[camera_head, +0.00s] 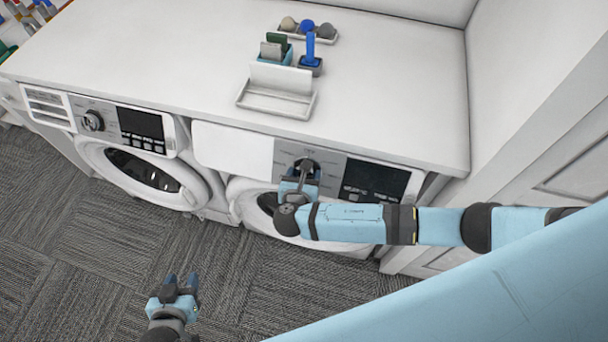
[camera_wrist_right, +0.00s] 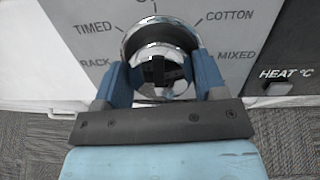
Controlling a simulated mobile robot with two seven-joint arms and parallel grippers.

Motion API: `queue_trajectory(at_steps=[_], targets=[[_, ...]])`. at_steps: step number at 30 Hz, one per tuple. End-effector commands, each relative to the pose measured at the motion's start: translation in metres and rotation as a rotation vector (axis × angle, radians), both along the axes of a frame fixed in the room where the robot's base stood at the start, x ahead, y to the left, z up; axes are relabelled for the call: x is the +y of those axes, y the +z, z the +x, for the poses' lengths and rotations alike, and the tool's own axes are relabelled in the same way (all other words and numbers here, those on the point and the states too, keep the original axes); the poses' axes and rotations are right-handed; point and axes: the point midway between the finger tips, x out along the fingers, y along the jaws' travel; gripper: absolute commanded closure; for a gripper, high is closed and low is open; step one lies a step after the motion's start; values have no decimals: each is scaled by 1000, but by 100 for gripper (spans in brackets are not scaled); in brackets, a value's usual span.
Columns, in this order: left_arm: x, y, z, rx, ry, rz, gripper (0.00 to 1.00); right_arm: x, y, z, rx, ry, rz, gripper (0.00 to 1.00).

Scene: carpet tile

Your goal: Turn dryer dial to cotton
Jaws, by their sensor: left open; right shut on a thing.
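The dryer (camera_head: 365,158) is the right-hand machine under the counter. Its round chrome-rimmed dial (camera_wrist_right: 160,33) has printed labels around it. In the right wrist view, TIMED is at upper left, COTTON (camera_wrist_right: 229,15) at upper right, MIXED at right and RACK at left; the top label is cut off. My right gripper (camera_wrist_right: 161,68) is shut on the dial, with a blue finger on each side. In the head view, the gripper (camera_head: 303,175) partly hides the dial. I cannot tell which label the dial points to. My left gripper (camera_head: 181,282) is open and empty above the carpet.
A second front-loading machine (camera_head: 140,152) stands to the left. The white counter (camera_head: 390,85) above holds a white tray (camera_head: 262,103), a blue brush (camera_head: 310,47) and a small tray of balls (camera_head: 307,27). A white wall and door close off the right. The carpet in front is clear.

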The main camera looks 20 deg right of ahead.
Motion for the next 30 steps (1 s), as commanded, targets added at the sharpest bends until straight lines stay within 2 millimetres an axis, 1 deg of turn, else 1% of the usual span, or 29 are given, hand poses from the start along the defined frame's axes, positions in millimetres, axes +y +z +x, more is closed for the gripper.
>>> queue_trajectory(at_steps=[18, 24, 30], targets=[[0, -4, -1, 3, -5, 5, 57, 0, -2, -1, -239, -221, 359, 59], [0, -1, 1, -8, -11, 8, 57, 0, -1, -1, -299, -275, 446, 59], [0, 0, 1, -14, -17, 13, 57, 0, -1, -1, -334, -306, 497, 59]])
